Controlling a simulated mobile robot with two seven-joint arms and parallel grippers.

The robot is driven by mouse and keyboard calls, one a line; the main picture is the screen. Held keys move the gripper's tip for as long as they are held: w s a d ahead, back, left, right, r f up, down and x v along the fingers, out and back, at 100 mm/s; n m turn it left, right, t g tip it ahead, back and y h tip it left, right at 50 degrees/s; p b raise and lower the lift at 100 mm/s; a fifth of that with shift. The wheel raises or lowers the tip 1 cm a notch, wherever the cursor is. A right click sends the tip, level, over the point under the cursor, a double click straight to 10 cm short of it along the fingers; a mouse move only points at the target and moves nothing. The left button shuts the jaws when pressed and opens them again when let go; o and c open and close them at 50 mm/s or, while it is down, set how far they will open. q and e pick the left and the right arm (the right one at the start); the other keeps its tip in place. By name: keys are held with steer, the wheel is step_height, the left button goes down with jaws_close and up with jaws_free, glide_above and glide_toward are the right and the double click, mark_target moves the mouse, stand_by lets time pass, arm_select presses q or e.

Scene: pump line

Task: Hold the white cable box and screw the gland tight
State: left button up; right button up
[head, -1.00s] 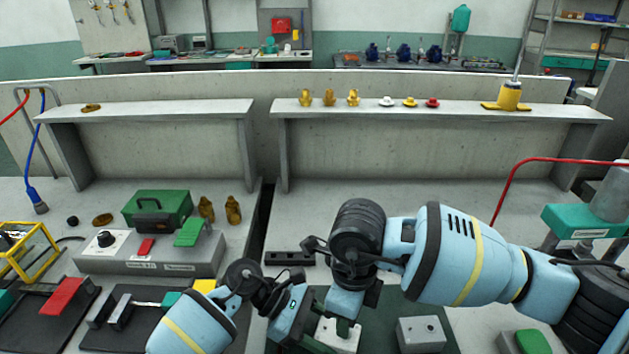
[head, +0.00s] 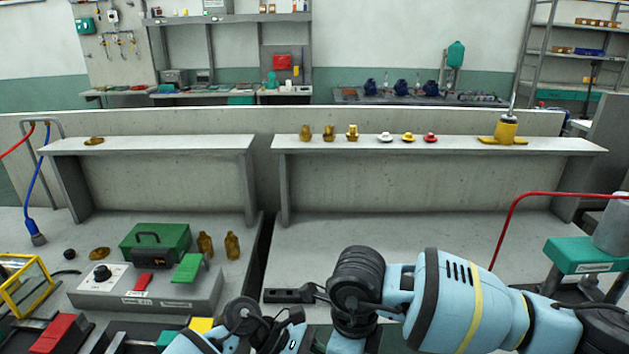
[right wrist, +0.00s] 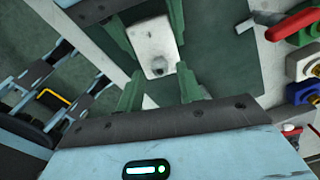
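The white cable box (right wrist: 152,48) shows in the right wrist view, with a small dark hole in its face. The exact contact is hard to see. In the head view the box and the right fingertips are below the picture's lower edge. My left gripper (head: 292,338) shows only its upper body at the bottom edge; its fingers are hidden. I cannot make out the gland.
A grey control box (head: 150,288) with a green case (head: 155,240) stands at left. Brass fittings (head: 328,134) and coloured caps (head: 408,138) line the right shelf (head: 440,146). A red hose (head: 560,194) arches at right. Coloured valves (right wrist: 300,65) lie right in the wrist view.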

steer(key=shift+f, duration=0.85)
steer(key=c, duration=0.8)
